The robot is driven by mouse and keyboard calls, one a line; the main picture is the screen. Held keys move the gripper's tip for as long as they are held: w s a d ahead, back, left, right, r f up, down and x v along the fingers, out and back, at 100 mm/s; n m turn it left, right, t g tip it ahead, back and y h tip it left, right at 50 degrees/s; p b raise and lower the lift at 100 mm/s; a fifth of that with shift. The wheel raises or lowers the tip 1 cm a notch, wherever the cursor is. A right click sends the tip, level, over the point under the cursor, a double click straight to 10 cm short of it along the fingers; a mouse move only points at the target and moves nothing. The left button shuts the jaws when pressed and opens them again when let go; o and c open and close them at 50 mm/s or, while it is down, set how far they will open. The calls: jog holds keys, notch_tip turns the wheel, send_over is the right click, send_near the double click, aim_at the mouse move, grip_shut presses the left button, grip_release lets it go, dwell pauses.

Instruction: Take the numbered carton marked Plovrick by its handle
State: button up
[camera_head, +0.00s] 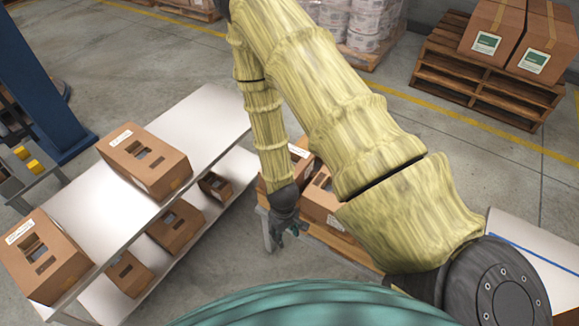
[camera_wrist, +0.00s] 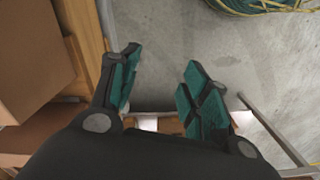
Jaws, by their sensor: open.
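Several brown cartons with handle slots and small white labels are in the head view. One carton (camera_head: 145,162) stands on the far part of the white table's top, and another (camera_head: 41,256) stands at its near left end. Smaller cartons (camera_head: 176,226) sit on the shelf below. More cartons (camera_head: 323,199) stand behind my gripper, partly hidden by my arm. The label print is too small to read, so I cannot tell which is Plovrick. My gripper (camera_head: 292,229) hangs to the right of the table. In the wrist view my gripper (camera_wrist: 157,88) is open and empty, pointing at the floor.
The white table (camera_head: 205,120) has bare top between and beyond its cartons. A wooden pallet (camera_head: 340,240) lies under the cartons near my gripper. Stacked pallets (camera_head: 480,88) with large boxes stand at the back right. A blue post (camera_head: 40,85) rises at the left. In the wrist view a carton (camera_wrist: 35,60) is close on the left.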

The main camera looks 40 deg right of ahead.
aim_at(303, 160)
jog(key=w+d+r+b, duration=0.1)
jog(key=w+d+r, duration=0.2)
jog(key=w, duration=0.3)
jog(key=w+d+r+n+b, duration=0.1)
jog(key=w+d+r, duration=0.1)
jog(key=w, duration=0.4)
jog(key=w+d+r+n+b, duration=0.1)
jog(key=w+d+r+b, duration=0.1)
jog(key=w, duration=0.4)
jog(key=shift+d+r, duration=0.4)
jog(key=shift+d, duration=0.25)
jog(key=shift+d+r, duration=0.4)
jog(key=shift+d, duration=0.25)
jog(key=shift+n, duration=0.8)
jog(key=w+d+r+b, duration=0.1)
jog(key=d, duration=0.1)
jog(key=w+d+r+b, duration=0.1)
jog(key=w+d, duration=0.1)
jog(key=w+d+r+b, duration=0.1)
jog(key=r+b, duration=0.1)
jog(key=shift+w+d, duration=0.15)
jog(key=shift+d, duration=0.25)
jog(key=shift+w+d+f+p, duration=0.15)
jog(key=shift+f+p, duration=0.6)
jog(key=shift+f, duration=1.85)
jog(key=shift+s+d+f+p, duration=0.15)
jog(key=shift+f+p, duration=0.55)
jog(key=shift+f, duration=1.85)
jog(key=shift+w, duration=0.1)
grip_shut()
